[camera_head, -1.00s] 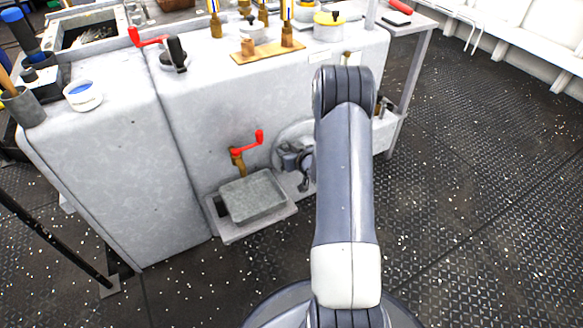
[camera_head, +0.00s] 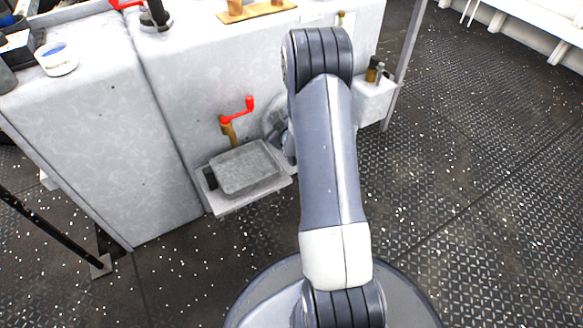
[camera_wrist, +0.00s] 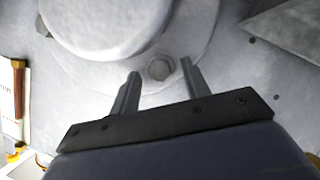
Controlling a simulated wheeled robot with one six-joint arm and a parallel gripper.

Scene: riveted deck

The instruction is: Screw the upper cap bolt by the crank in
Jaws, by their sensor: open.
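In the wrist view my gripper (camera_wrist: 160,70) is open, with its two fingers apart. A round grey bolt head (camera_wrist: 159,67) shows between the fingertips, on the pale round cap (camera_wrist: 205,50) with a thick raised centre. I cannot tell how deep the bolt sits or whether a finger touches it. Another bolt (camera_wrist: 42,26) shows at the cap's left. In the head view the cap (camera_head: 274,118) is mostly hidden behind my arm, as is my gripper. The red crank (camera_head: 238,111) stands on a brass fitting just left of the cap.
A grey lidded box (camera_head: 245,168) sits on a ledge (camera_head: 245,195) below the crank. A small box with brass fittings (camera_head: 374,97) juts out right of my arm. A brass piece (camera_wrist: 19,90) shows at the wrist view's left edge. The deck at right is clear.

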